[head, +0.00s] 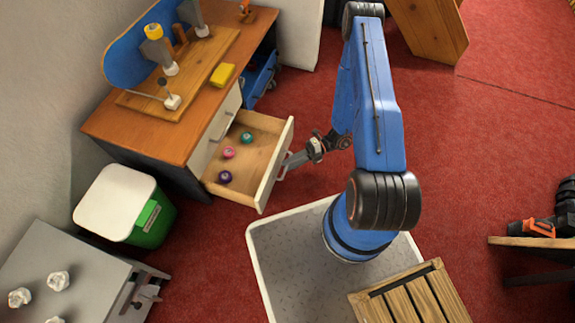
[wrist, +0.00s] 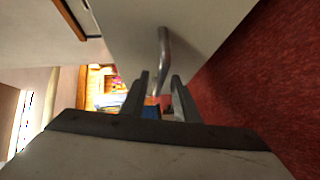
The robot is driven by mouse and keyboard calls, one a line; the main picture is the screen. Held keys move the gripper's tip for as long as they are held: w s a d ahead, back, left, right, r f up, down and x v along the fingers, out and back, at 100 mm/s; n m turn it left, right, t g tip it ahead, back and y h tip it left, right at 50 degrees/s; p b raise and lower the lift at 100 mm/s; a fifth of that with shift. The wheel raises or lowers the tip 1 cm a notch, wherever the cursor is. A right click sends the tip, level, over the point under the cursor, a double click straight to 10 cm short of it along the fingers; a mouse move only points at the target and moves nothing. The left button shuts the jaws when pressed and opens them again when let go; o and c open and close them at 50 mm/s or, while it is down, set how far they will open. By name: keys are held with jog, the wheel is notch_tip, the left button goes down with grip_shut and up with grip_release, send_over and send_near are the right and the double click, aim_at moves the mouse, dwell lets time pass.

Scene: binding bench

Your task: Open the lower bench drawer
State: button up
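The lower bench drawer (head: 240,155) stands pulled well out of the wooden-topped bench (head: 150,140), below a closed white front (head: 216,128). Inside lie a purple, a pink and a teal spool-like item. Its metal handle (head: 279,172) is on the outside of the white drawer front. My gripper (head: 289,163) is at that handle. In the wrist view, the handle (wrist: 164,48) runs down toward the gap between my two fingers (wrist: 160,82). The fingers stand apart with space beside the bar. I cannot tell whether either finger touches it.
A green bin with a white lid (head: 115,200) stands left of the drawer. A grey table (head: 75,265) is at the lower left. A blue crate (head: 260,80) is beyond the drawer.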

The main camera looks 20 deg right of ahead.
jog(key=w+d+r, duration=0.2)
jog(key=d, duration=1.3)
jog(key=shift+d, duration=0.4)
jog(key=shift+w+r, duration=0.1)
jog(key=shift+r, duration=0.1)
jog(key=w+a+r+n+g+h, duration=0.15)
jog(key=r+n+h, duration=0.35)
jog(key=r+n, duration=0.9)
jog(key=a+r+n+h, duration=0.2)
jog(key=r+n+h, duration=0.3)
jog(key=r, duration=1.7)
jog(key=s+a+r+n+t+h, duration=0.2)
jog(key=s+r+n+t+h, duration=0.1)
jog(key=s+r+n, duration=0.5)
jog(key=s+a+r+n+t+h, duration=0.2)
jog(key=s+r+n+t, duration=0.3)
jog(key=s+r+n, duration=0.4)
jog(key=shift+s+r+h, duration=0.6)
jog(key=shift+s+r, duration=0.65)
jog(key=shift+r, duration=1.25)
jog(key=shift+t, duration=0.25)
